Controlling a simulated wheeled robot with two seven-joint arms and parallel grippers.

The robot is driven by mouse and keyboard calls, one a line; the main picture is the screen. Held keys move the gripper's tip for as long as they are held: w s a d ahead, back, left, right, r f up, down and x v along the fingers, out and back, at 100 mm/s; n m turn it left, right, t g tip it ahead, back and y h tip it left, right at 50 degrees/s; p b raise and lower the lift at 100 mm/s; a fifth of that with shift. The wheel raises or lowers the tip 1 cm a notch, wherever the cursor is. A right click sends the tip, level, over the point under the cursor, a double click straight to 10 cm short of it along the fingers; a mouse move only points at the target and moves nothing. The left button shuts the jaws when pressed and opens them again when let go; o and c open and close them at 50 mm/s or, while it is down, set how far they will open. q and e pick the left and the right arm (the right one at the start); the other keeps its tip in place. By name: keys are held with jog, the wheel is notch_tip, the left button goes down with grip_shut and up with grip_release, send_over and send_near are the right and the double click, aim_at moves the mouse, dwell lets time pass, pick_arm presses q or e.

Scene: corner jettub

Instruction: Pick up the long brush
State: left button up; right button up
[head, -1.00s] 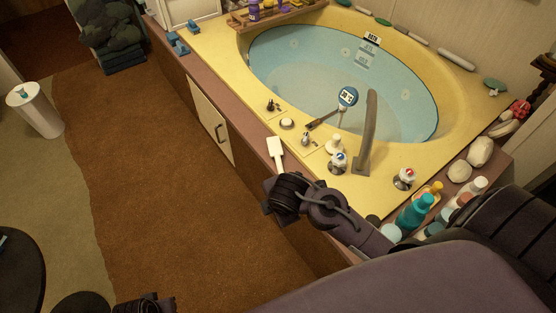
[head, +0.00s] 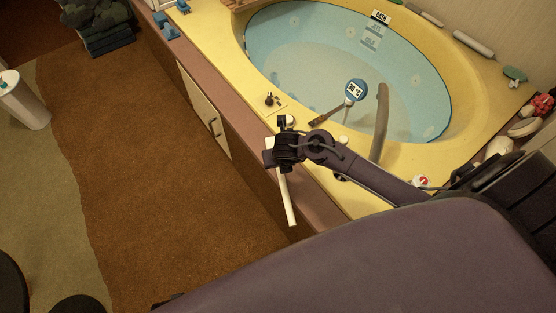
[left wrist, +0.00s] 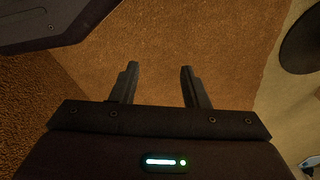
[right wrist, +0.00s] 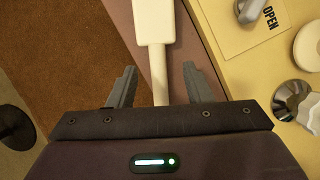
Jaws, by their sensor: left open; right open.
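The long brush is white, with a flat rectangular head and a long thin handle (head: 287,200). It lies along the brown ledge at the tub's front, its handle reaching out over the edge toward me. My right gripper (head: 284,124) is over the brush and hides part of it. In the right wrist view the brush head (right wrist: 153,22) is ahead of the open fingers (right wrist: 158,72), and the handle passes between them without visible contact. My left gripper (left wrist: 159,70) is open and empty, over the brown carpet, away from the brush.
The yellow tub surround (head: 225,60) holds a blue water basin (head: 310,60). A cabinet door (head: 205,115) is below the ledge.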

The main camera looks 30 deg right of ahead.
jog(key=x, duration=0.2)
jog(key=b+x, duration=0.1)
jog(key=x, duration=0.1)
jog(key=shift+a+f, duration=0.15)
jog(key=shift+f, duration=0.05)
jog(key=shift+w+f+b, duration=0.2)
jog(key=shift+b, duration=0.1)
pick_arm(q)
jog(key=r, duration=0.1)
jog(key=w+d+r, duration=0.1)
jog(key=r, duration=0.1)
jog(key=w+r, duration=0.1)
jog(key=shift+d+r, duration=0.25)
pick_arm(e)
grip_shut()
